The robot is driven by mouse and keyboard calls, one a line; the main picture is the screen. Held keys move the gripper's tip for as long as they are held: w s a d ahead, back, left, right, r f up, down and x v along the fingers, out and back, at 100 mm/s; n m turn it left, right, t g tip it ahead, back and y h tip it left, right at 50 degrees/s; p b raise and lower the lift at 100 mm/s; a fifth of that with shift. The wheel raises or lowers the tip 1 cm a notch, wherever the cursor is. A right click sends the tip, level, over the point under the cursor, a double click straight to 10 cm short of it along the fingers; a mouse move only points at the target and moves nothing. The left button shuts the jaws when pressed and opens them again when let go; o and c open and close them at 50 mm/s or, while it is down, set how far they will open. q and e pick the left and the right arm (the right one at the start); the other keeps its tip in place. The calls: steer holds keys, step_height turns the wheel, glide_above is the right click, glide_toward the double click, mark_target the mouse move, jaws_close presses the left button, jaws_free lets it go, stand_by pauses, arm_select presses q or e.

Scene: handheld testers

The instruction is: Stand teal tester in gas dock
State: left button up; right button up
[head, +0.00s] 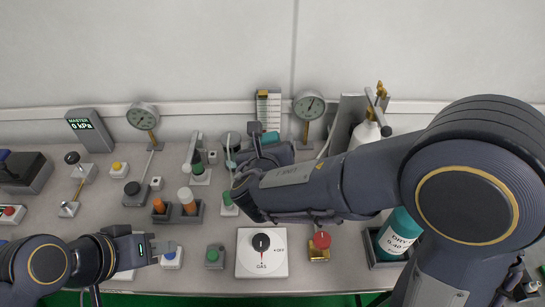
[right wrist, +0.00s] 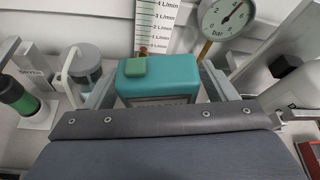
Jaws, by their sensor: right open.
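The teal tester (right wrist: 158,84) is a box with a green block on top. It stands between the two fingers of my right gripper (right wrist: 162,88), which is open around it. In the head view a small teal part of the tester (head: 270,137) shows beyond the right gripper (head: 262,148), at the back of the bench. The tester's lower part is hidden, and I cannot make out the gas dock or whether the tester sits in it. My left gripper (head: 160,248) is low over the front left of the bench; its finger gap is unclear.
A flow scale (right wrist: 158,27) and a pressure gauge (right wrist: 228,18) stand close behind the tester. A grey-capped jar (right wrist: 85,62) is to its left. The white gas knob plate (head: 262,254), a red knob (head: 321,240) and a teal-labelled cylinder (head: 398,234) stand nearer the front.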

mark_target(268, 135)
steer(key=shift+w+f, duration=0.1)
steer(key=shift+w, duration=0.05)
steer(key=c, duration=1.3)
steer(key=shift+o, duration=0.2)
steer(key=shift+r, duration=0.6)
step_height(268, 135, up, 2)
steer(key=shift+r+p, duration=0.25)
steer(key=shift+p, duration=0.4)
steer(key=w+a+r+p+v, duration=0.1)
steer(key=r+p+v, duration=0.2)
steer(key=v, duration=1.3)
steer(key=w+d+f+m, duration=0.1)
steer(key=w+f, duration=0.1)
steer(key=w, duration=0.4)
steer(key=w+d+f+m+y+b, duration=0.1)
steer(key=w+d+f, duration=0.1)
steer(key=w, duration=0.5)
steer(key=shift+w+d+f, duration=0.3)
steer(key=shift+w+f, duration=0.05)
